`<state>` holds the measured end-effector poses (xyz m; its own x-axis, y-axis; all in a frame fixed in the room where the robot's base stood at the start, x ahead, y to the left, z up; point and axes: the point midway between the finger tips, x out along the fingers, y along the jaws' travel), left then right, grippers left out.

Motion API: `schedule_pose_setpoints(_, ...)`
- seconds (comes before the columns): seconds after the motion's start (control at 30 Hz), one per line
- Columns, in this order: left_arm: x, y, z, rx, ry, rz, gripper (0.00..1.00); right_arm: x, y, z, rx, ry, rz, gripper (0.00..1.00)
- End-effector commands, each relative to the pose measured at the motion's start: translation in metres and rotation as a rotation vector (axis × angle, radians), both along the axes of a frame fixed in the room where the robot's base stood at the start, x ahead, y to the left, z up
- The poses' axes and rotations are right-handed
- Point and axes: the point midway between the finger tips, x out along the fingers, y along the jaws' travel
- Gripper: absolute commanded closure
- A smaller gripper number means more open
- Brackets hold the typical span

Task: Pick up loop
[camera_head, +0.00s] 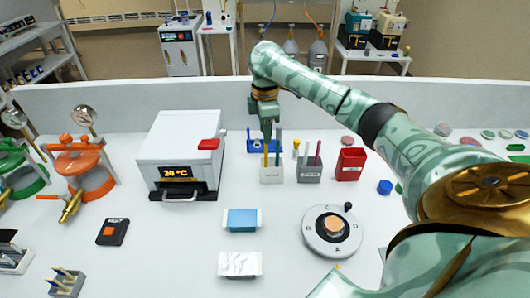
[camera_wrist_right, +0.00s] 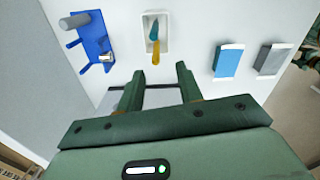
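A white holder (camera_head: 271,174) stands in the middle of the bench with a yellow-handled tool (camera_head: 266,156) and a green-handled tool (camera_head: 278,148) upright in it. These slim tools look like loops, but their tips are hidden in the holder. In the right wrist view the holder (camera_wrist_right: 146,20) shows from above with the teal handle (camera_wrist_right: 154,28) and yellow handle (camera_wrist_right: 156,56). My right gripper (camera_wrist_right: 160,78) is open and empty, its two fingers apart. In the head view it (camera_head: 266,130) points down just above and behind the holder. My left gripper is not in view.
A grey holder (camera_head: 309,174) with sticks and a red bin (camera_head: 349,165) stand close right of the white holder. A blue rack (camera_head: 256,143) is behind it. A white heater box (camera_head: 180,150) stands left. Blue (camera_head: 242,219) and foil (camera_head: 240,264) packs lie in front.

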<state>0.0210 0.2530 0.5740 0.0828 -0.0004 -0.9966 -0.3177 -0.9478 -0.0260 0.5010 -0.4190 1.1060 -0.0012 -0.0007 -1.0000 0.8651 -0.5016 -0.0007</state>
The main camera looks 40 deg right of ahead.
Motion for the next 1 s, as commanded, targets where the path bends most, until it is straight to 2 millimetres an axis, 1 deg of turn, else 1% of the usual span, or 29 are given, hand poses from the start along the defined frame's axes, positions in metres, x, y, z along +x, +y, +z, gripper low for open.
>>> schedule_pose_setpoints(0.03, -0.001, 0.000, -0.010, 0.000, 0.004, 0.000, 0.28, 0.000, 0.000, -0.016, 0.001, 0.003, 0.000, 0.64)
schedule_pose_setpoints(0.1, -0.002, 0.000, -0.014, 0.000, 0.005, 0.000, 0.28, 0.000, 0.001, -0.025, 0.002, 0.001, 0.001, 0.64)
schedule_pose_setpoints(0.27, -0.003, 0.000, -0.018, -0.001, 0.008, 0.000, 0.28, 0.001, 0.000, -0.035, 0.001, -0.001, 0.000, 0.64)
schedule_pose_setpoints(0.37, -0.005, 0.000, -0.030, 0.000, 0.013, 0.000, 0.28, 0.002, -0.002, -0.051, 0.001, 0.002, -0.001, 0.64)
schedule_pose_setpoints(0.47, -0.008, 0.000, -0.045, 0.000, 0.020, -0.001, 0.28, 0.004, -0.005, -0.071, 0.002, 0.003, 0.000, 0.64)
schedule_pose_setpoints(0.53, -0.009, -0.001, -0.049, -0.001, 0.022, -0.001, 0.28, 0.004, -0.005, -0.079, 0.000, 0.001, 0.001, 0.64)
schedule_pose_setpoints(0.63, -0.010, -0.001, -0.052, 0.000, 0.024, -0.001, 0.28, 0.004, -0.005, -0.084, 0.000, -0.001, 0.000, 0.64)
schedule_pose_setpoints(0.87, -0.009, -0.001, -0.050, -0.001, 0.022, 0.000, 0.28, 0.004, -0.006, -0.082, -0.001, -0.004, 0.000, 0.64)
schedule_pose_setpoints(0.9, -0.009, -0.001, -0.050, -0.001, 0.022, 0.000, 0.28, 0.004, -0.006, -0.082, -0.001, -0.004, 0.000, 0.75)
schedule_pose_setpoints(1.0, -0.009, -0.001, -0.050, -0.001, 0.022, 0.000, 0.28, 0.004, -0.006, -0.082, -0.001, -0.003, 0.000, 1.00)
